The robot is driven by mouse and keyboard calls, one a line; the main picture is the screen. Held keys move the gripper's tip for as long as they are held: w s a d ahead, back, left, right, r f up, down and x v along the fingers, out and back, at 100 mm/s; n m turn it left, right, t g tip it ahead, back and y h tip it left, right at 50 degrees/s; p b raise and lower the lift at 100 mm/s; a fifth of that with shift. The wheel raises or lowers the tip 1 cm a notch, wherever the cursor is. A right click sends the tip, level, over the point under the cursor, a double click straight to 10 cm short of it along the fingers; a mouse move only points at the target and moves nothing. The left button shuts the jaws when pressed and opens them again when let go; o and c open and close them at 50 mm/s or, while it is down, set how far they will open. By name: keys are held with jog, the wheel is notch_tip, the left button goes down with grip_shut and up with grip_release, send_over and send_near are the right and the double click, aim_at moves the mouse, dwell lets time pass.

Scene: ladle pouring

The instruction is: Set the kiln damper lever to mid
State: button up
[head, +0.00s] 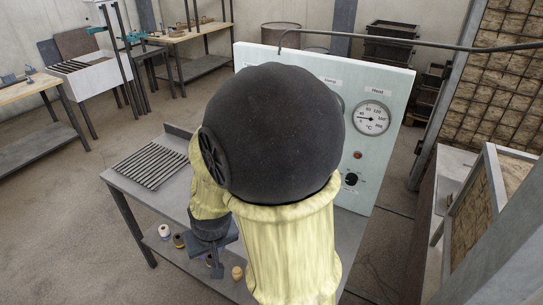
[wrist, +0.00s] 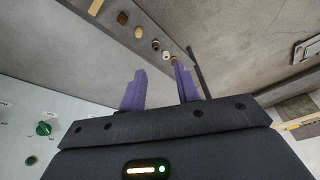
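No damper lever can be made out; my arm hides much of the pale control panel (head: 385,90) in the head view. The panel shows a round gauge (head: 371,118) labelled "Heat", a second label (head: 329,80) too small to read surely, and a black dial knob (head: 351,179). In the wrist view, part of a pale panel (wrist: 25,150) with a green knob (wrist: 44,128) shows at lower left. My gripper (wrist: 160,72) has its two purple fingers apart with nothing held between them. In the head view it is low in front of the panel, pointing down.
A grey table (head: 125,182) with a slatted rack (head: 151,163) stands left of my arm. Several small spools and pots, one a white spool (head: 164,231), sit below. Open floor (head: 60,240) lies left.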

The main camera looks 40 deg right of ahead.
jog(key=w+d+f+m+t+h+b, duration=0.3)
jog(key=w+d+f+m+h, duration=0.2)
jog(key=w+d+f+m, duration=0.5)
jog(key=w+d+r+t+h+b, duration=0.1)
jog(key=w+d+r+h, duration=0.1)
jog(key=d+h, duration=0.3)
jog(key=w+d+r+t+h+b, duration=0.1)
jog(key=w+d+r+t+h, duration=0.1)
jog(key=d, duration=0.7)
jog(key=w+r+h, duration=0.1)
jog(key=w+h, duration=0.1)
jog(key=h, duration=0.1)
jog(key=shift+n+t, duration=0.3)
jog(key=shift+w, duration=0.1)
jog(key=p+x, duration=0.3)
jog(key=x, duration=1.4)
jog(key=shift+d, duration=0.2)
jog(key=shift+w, duration=0.1)
